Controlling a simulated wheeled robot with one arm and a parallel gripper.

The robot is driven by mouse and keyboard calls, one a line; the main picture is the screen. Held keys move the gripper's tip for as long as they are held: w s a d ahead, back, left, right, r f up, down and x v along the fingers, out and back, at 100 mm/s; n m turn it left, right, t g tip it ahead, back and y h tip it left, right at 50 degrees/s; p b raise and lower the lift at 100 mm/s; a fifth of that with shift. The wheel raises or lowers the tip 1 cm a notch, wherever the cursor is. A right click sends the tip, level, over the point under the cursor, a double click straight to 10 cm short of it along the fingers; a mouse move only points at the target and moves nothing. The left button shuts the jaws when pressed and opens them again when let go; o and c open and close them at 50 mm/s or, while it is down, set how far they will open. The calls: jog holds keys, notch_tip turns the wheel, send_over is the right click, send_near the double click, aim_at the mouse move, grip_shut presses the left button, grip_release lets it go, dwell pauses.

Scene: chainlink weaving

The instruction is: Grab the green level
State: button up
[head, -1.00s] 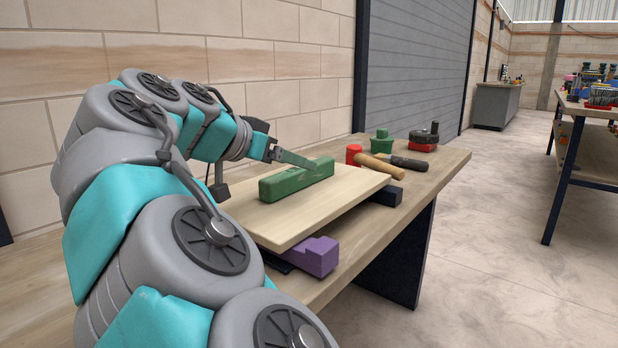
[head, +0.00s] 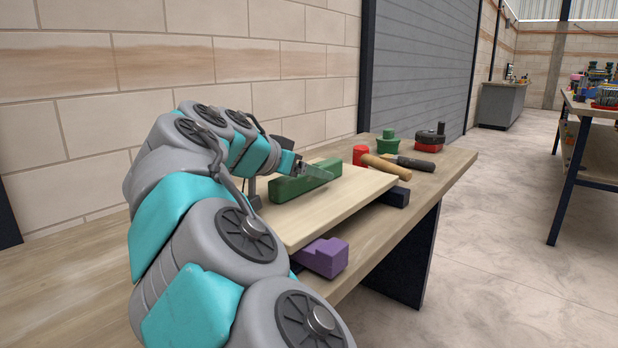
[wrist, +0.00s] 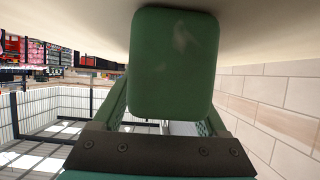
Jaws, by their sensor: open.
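The green level (head: 290,190) is a long block lying on the pale wooden board, its length running back to the right. My gripper (head: 318,172) reaches in from the left, low over the level, with a finger overlapping it in the head view. In the wrist view the worn, rounded end of the level (wrist: 175,62) fills the upper middle. My gripper (wrist: 165,112) is open there, with one finger on each side of the level. I cannot tell whether either finger touches it.
The wooden board (head: 345,205) lies raised on a purple block (head: 322,257) and a dark block (head: 396,196) on the workbench (head: 450,165). A red-headed mallet (head: 385,166), a dark-handled tool (head: 411,163), a green piece (head: 388,143) and a red-black item (head: 427,140) sit beyond. A brick wall stands behind.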

grip_shut()
dwell(0.5)
